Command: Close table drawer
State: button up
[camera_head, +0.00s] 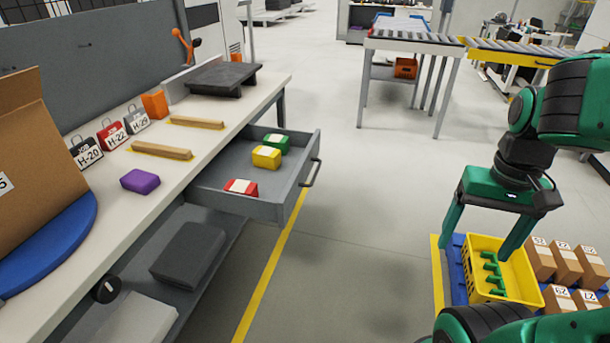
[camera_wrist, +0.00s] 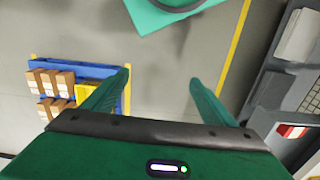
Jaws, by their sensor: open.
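The grey table drawer (camera_head: 262,209) is pulled out from under the workbench top in the head view. A metal bar handle (camera_head: 312,172) is on its front panel. Inside lie a green block (camera_head: 276,143), a yellow block (camera_head: 266,157) and a red block (camera_head: 241,187). My gripper (camera_head: 476,240) is to the right of the drawer, well apart from it, above the floor near a yellow crate. In the wrist view its two green fingers (camera_wrist: 160,82) are spread and empty. A red and white block (camera_wrist: 292,131) shows at the right edge of the wrist view.
The workbench top (camera_head: 215,148) holds a purple block (camera_head: 140,181), wooden bars, tags and a cardboard box (camera_head: 35,170). A yellow crate (camera_head: 482,262) and small cartons (camera_head: 566,264) stand on a blue pallet at right. The floor between drawer and pallet is clear.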

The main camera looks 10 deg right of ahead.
jog(key=shift+w, duration=0.25)
jog(key=c, duration=0.5)
jog(key=shift+n+t, duration=0.4)
jog(key=shift+t, duration=0.3)
jog(key=w, duration=0.2)
jog(key=w+f, duration=0.1)
jog(key=w, duration=0.1)
jog(key=w+f, duration=0.1)
jog(key=w, duration=0.2)
jog(key=shift+a, duration=0.3)
jog(key=c, duration=1)
jog(key=shift+n+t, duration=0.3)
jog(key=shift+t, duration=0.5)
jog(key=w+a, duration=0.1)
jog(key=w, duration=0.1)
jog(key=w+f, duration=0.1)
jog(key=w, duration=0.2)
jog(key=w+a+f, duration=0.1)
jog(key=w, duration=0.1)
jog(key=shift+w+a+f, duration=0.2)
jog(key=shift+w+a, duration=0.15)
grip_shut()
jog(key=t+y, duration=0.2)
jog(key=t, duration=0.2)
send_near(293, 204)
jog(key=shift+x, duration=1.95)
